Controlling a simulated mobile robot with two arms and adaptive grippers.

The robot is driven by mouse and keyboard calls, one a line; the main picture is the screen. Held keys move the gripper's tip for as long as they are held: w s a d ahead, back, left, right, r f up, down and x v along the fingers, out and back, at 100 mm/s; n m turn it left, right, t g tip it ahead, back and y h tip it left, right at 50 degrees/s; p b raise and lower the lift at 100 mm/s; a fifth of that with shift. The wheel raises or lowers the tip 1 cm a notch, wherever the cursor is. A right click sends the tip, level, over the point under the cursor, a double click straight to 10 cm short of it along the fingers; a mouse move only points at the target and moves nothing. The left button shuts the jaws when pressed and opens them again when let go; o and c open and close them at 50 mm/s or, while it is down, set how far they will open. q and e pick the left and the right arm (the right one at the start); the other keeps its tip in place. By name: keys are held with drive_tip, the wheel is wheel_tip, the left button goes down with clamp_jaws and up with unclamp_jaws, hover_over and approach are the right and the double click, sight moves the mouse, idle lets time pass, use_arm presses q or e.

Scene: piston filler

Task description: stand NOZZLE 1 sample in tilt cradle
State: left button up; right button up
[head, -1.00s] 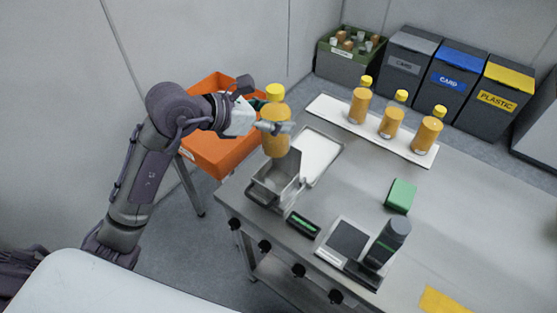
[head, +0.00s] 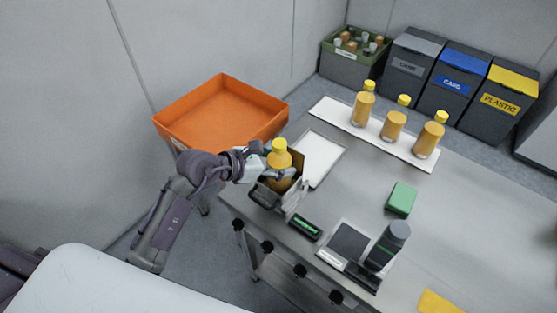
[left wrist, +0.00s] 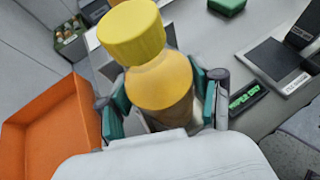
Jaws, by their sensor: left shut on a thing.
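A bottle of orange liquid with a yellow cap (head: 279,160) is in my left gripper (head: 281,173), which is shut on it. In the left wrist view the bottle (left wrist: 163,85) stands between the teal pads of the gripper (left wrist: 165,100). The bottle is at the metal tilt cradle (head: 295,196) near the table's left corner, its lower part inside or just behind the cradle walls. I cannot tell whether its base touches the cradle floor. My right gripper is not in view.
Several similar bottles stand on a white strip (head: 335,113) at the back. A white tray (head: 320,158) lies behind the cradle. A small display (head: 305,226), a scale (head: 348,242) and a green block (head: 401,198) are to the right. An empty orange bin (head: 220,115) is at the left.

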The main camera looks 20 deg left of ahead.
use_arm(q)
drive_tip(key=shift+f, duration=0.1)
drive_tip(key=o, duration=1.5)
drive_tip(key=shift+o, duration=0.2)
drive_tip(key=shift+r, duration=0.2)
drive_tip(key=b+v, duration=0.2)
drive_tip(key=v, duration=1)
drive_tip(key=shift+b, duration=0.4)
drive_tip(key=shift+s+f, duration=0.1)
drive_tip(key=shift+s, duration=0.05)
